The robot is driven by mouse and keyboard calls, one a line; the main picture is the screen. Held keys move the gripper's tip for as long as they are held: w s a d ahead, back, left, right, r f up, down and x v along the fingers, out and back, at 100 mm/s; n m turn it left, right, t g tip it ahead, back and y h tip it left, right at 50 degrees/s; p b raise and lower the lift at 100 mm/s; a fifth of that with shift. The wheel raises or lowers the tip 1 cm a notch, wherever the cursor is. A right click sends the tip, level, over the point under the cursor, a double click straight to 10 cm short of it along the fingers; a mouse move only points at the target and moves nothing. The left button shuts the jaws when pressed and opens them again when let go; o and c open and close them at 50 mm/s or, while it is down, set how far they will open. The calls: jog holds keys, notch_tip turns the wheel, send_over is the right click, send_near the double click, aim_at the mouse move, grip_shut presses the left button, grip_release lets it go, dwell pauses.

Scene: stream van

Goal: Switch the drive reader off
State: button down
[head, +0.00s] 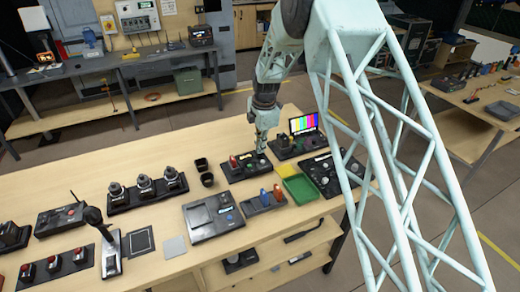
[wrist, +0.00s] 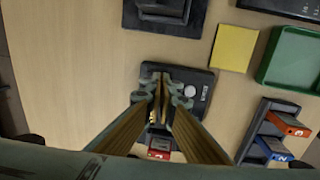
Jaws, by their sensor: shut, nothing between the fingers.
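A dark box-shaped device (head: 236,174), which looks like the drive reader, sits on the wooden bench. It has a red part (head: 233,161) on its left in the head view. In the wrist view the device (wrist: 205,78) shows a pale round knob or button (wrist: 190,91) and a red block (wrist: 160,147) near its lower edge. My gripper (head: 262,149) points down over the device's right part, fingers together and empty. In the wrist view my gripper (wrist: 161,80) covers the middle of the device. I cannot tell whether the fingertips touch it, or any switch position.
A rack with orange and blue cartridges (head: 265,202) stands in front of the device. A green tray (head: 301,188) and yellow pad (head: 287,170) lie to its right. A colour-bar screen (head: 303,123) stands behind.

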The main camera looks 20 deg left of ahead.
aim_at(261, 155)
notch_tip(261, 155, up, 13)
jog(key=s+d, duration=0.1)
jog(key=shift+s+d+r+p, duration=0.15)
jog(key=shift+p, duration=0.2)
dwell(0.3)
jog(key=shift+r+p, duration=0.15)
jog(key=shift+p, duration=0.4)
jog(key=shift+w+a+r+p, duration=0.15)
jog(key=shift+w+a+p, duration=0.3)
jog(key=shift+p, duration=0.4)
jog(key=shift+f, duration=0.2)
jog(key=f, duration=0.4)
jog(key=w+f, duration=0.1)
jog(key=f, duration=0.3)
jog(key=a+f+p, duration=0.1)
jog(key=f, duration=0.4)
jog(key=shift+w+a, duration=0.1)
jog(key=shift+w, duration=0.1)
jog(key=shift+f, duration=0.3)
